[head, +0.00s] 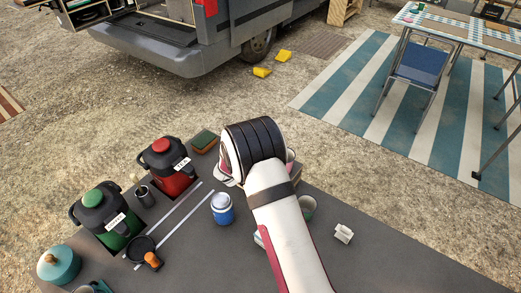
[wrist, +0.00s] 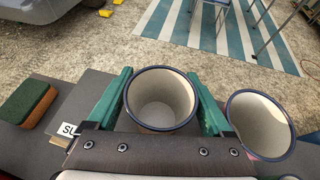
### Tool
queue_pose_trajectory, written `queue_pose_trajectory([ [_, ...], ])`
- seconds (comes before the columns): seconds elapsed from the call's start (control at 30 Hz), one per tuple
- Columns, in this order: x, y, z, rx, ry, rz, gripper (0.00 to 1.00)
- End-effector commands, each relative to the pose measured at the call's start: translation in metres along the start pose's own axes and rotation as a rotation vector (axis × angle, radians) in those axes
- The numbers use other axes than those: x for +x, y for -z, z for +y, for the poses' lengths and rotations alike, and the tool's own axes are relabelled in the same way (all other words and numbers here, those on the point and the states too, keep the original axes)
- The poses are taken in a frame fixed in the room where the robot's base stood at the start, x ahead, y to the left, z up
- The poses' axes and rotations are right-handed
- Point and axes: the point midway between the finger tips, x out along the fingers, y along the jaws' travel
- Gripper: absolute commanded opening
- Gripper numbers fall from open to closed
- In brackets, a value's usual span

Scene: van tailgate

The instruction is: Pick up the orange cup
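In the wrist view, a cup (wrist: 161,98) with a cream inside and dark blue rim stands between the two green fingers of my gripper (wrist: 161,80). The fingers lie close along its left and right sides. Whether they press on it cannot be told. Its outer colour is hidden, so I cannot tell if it is the orange cup. A second similar cup (wrist: 259,125) stands close to the right, outside the right finger. In the head view my arm hides my gripper and most of the cups.
A green-and-brown sponge (wrist: 27,101) lies left of my gripper. In the head view, red (head: 168,167) and green (head: 105,215) jugs, a blue-and-white canister (head: 222,208) and a black pan with a small orange item (head: 152,260) stand left on the grey surface (head: 385,250). The right side is mostly clear.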

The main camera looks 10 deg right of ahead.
Motion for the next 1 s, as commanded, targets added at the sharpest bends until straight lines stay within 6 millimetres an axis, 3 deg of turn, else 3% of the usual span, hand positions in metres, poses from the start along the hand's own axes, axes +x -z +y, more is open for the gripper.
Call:
queue_pose_trajectory([
  [0.03, 0.0, 0.0, 0.0, 0.0, 0.0, 0.0, 0.75],
  [0.37, 0.0, 0.0, 0.0, 0.001, 0.0, 0.0, 0.15],
  [0.63, -0.004, -0.007, 0.0, 0.003, 0.0, -0.002, 0.14],
  [0.9, -0.034, -0.069, 0.0, 0.005, -0.001, -0.004, 0.14],
  [1.0, -0.041, -0.084, 0.0, 0.003, -0.001, -0.002, 0.14],
])
